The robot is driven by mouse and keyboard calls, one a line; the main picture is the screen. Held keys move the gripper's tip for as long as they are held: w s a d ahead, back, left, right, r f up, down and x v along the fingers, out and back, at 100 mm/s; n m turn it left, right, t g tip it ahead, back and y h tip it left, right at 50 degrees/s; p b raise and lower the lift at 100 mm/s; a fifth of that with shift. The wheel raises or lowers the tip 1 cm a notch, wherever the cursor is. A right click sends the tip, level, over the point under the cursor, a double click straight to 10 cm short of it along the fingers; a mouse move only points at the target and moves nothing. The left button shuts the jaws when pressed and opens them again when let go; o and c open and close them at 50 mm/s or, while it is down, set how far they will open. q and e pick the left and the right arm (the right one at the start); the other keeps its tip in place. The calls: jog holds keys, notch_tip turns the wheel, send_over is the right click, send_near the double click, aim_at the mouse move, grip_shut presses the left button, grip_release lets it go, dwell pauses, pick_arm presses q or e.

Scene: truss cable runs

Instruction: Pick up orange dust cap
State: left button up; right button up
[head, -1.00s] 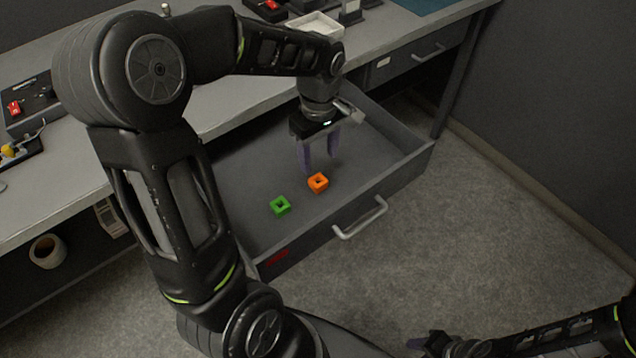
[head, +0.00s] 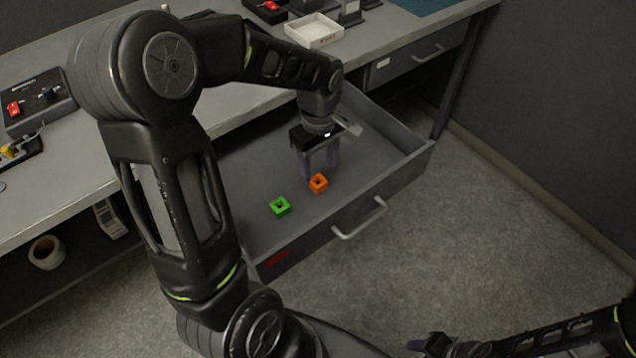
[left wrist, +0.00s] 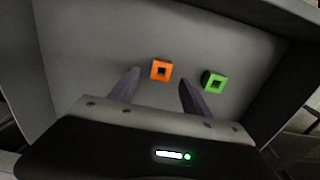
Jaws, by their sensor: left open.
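The orange dust cap (head: 318,183), a small square piece with a dark square hole, lies on the floor of the open drawer. It also shows in the left wrist view (left wrist: 161,70), just beyond and between my fingertips. My left gripper (head: 320,172) points down into the drawer, open and empty, just behind the orange cap in the head view. Its two purple fingers also show in the left wrist view (left wrist: 158,78). My right gripper (head: 420,343) is at the bottom edge of the head view, away from the drawer; its jaws are too unclear to judge.
A similar green cap (head: 280,206) lies left of the orange one in the drawer (head: 410,160). The drawer walls stand around both. The workbench (head: 60,195) is behind, with a white tray (head: 314,30) on it. The rest of the drawer floor is clear.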

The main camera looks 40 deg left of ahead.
aim_at(318, 184)
pick_arm(q)
notch_tip(318, 184, down, 5)
jog(key=shift+s+r, duration=0.1)
jog(key=shift+r, duration=0.1)
jog(key=shift+c, duration=0.5)
grip_shut()
dwell(0.4)
